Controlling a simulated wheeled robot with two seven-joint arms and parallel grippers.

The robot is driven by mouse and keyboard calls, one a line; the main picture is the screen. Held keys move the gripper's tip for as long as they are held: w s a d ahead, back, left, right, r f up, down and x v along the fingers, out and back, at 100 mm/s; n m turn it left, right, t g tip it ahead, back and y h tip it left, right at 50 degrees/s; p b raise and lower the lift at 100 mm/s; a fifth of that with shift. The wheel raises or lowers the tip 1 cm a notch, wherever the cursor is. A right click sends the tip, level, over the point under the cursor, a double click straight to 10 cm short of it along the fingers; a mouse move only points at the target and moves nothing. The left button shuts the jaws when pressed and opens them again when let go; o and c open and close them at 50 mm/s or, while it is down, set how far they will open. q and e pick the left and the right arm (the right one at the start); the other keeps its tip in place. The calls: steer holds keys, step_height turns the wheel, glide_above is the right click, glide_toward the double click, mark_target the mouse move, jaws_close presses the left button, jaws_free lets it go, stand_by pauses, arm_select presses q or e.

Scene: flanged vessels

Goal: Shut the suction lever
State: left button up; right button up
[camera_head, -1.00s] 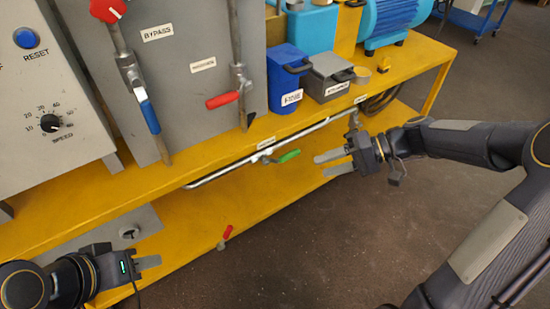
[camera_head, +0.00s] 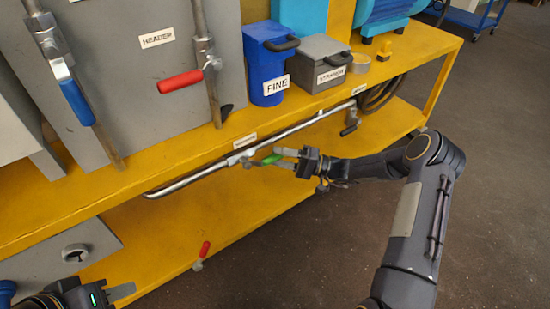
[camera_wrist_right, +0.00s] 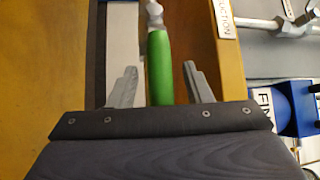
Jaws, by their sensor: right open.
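The suction lever has a green handle (camera_head: 270,159) on a grey pipe (camera_head: 190,180) along the yellow bench's front edge. In the right wrist view the green handle (camera_wrist_right: 160,62) stands between my two fingers, below a silver valve stem. A partly cut-off label reading "UCTION" (camera_wrist_right: 224,18) is beside it. My right gripper (camera_head: 281,158) is open around the handle, with a gap visible on each side in the wrist view. My left gripper (camera_head: 122,291) is low at the left, away from the lever; its finger gap is not clear.
A red-handled lever (camera_head: 180,80) and a blue-handled one (camera_head: 77,101) are on the grey panel above. A blue FINE box (camera_head: 266,75) and a grey STRAINER box (camera_head: 318,70) stand on the bench. A small red handle (camera_head: 205,249) is by the lower shelf.

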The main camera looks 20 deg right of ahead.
steer(key=shift+x, duration=0.85)
jaws_close()
